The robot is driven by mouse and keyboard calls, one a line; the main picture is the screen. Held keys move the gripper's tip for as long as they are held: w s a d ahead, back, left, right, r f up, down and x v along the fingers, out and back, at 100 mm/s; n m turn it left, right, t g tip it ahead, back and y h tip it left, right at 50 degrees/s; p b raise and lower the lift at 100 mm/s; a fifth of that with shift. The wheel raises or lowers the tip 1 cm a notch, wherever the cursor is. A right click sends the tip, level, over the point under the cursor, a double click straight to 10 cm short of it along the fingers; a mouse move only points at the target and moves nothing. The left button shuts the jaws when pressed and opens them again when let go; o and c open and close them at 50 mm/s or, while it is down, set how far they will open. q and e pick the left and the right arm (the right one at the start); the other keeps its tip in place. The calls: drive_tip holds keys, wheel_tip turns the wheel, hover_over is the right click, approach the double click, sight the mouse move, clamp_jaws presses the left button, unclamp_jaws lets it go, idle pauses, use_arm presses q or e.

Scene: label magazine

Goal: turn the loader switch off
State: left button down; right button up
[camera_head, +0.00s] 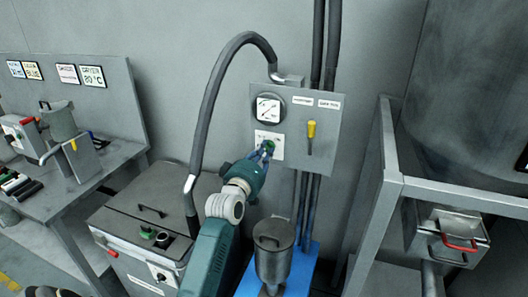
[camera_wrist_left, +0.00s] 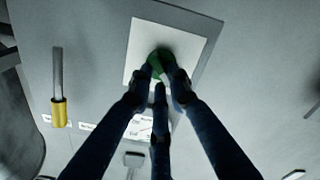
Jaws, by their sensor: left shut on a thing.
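A green rotary switch (camera_head: 269,146) sits on a white plate (camera_head: 278,152) on the grey wall panel, below a round gauge. My left gripper (camera_head: 263,151) reaches up to it from below and is shut on it. In the left wrist view the dark fingers of the left gripper (camera_wrist_left: 160,76) close around the green knob (camera_wrist_left: 156,60) in front of the white plate (camera_wrist_left: 196,48). The fingers hide much of the knob, so I cannot tell which way it points. The lettering around it is too small to read. My right gripper is not in view.
A yellow-handled lever (camera_head: 311,130) is right of the switch on the same panel. A grey box (camera_head: 125,225) with its own dial stands lower left. A lidded metal canister (camera_head: 274,250) is below the panel. A grey frame (camera_head: 388,190) stands at right.

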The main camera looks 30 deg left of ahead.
use_arm(q)
drive_tip(key=c, duration=1.6)
unclamp_jaws()
drive_tip(key=shift+c, duration=0.2)
drive_tip(key=shift+s+d+f, duration=0.1)
drive_tip(key=shift+s, duration=0.35)
drive_tip(key=v, duration=1.1)
drive_tip(key=shift+d, duration=0.1)
